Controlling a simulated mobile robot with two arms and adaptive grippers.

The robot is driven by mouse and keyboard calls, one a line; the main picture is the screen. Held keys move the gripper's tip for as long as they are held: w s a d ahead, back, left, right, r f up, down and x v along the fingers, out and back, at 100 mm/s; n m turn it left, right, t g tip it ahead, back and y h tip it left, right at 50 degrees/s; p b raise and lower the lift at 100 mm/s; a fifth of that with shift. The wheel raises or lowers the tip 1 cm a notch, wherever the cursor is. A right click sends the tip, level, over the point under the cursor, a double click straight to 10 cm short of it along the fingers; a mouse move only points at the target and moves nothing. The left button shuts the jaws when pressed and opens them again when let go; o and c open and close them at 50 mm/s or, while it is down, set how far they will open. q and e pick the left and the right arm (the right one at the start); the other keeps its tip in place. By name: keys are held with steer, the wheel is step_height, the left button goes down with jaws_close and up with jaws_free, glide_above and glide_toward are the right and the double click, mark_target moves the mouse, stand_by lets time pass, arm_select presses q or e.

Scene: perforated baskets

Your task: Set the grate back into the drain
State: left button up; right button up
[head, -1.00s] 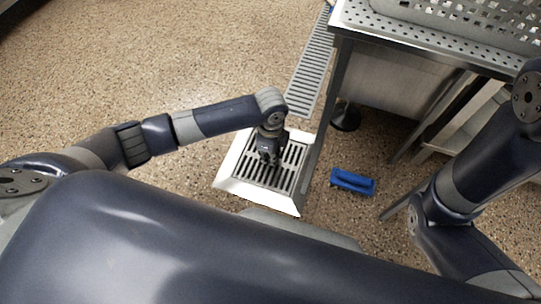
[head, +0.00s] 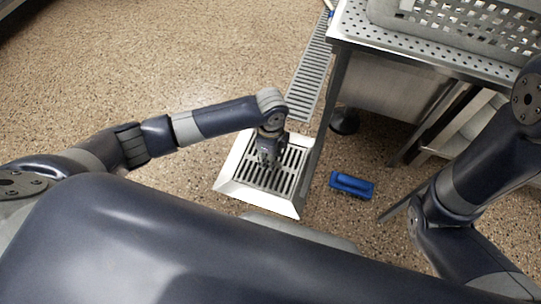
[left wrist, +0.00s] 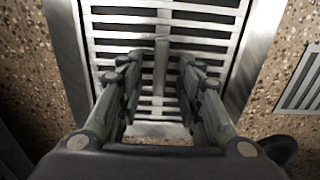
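The slotted metal grate (head: 286,174) lies inside the bright square frame of the floor drain (head: 232,172). I cannot tell whether it sits fully flush. My left gripper (head: 268,163) points down over the middle of the grate. In the left wrist view, the two fingers (left wrist: 159,60) are apart, on either side of the grate's central bar (left wrist: 161,75), with gaps between them and the bar. The grate's slats (left wrist: 205,42) run across that view, inside the drain frame (left wrist: 254,55). My right arm shows at the right of the head view, but its gripper is out of view.
A steel table with a perforated top (head: 440,48) stands at the upper right, bearing a perforated basket (head: 460,22). Its leg comes down close beside the drain. A blue scrub brush (head: 352,185) lies on the floor right of the drain. A long channel grate (head: 311,72) lies behind.

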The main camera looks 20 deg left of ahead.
arm_select(q)
step_height(320, 180, up, 11)
steer(key=p, duration=0.6)
steer(key=shift+f+p, duration=0.2)
steer(key=shift+p, duration=0.2)
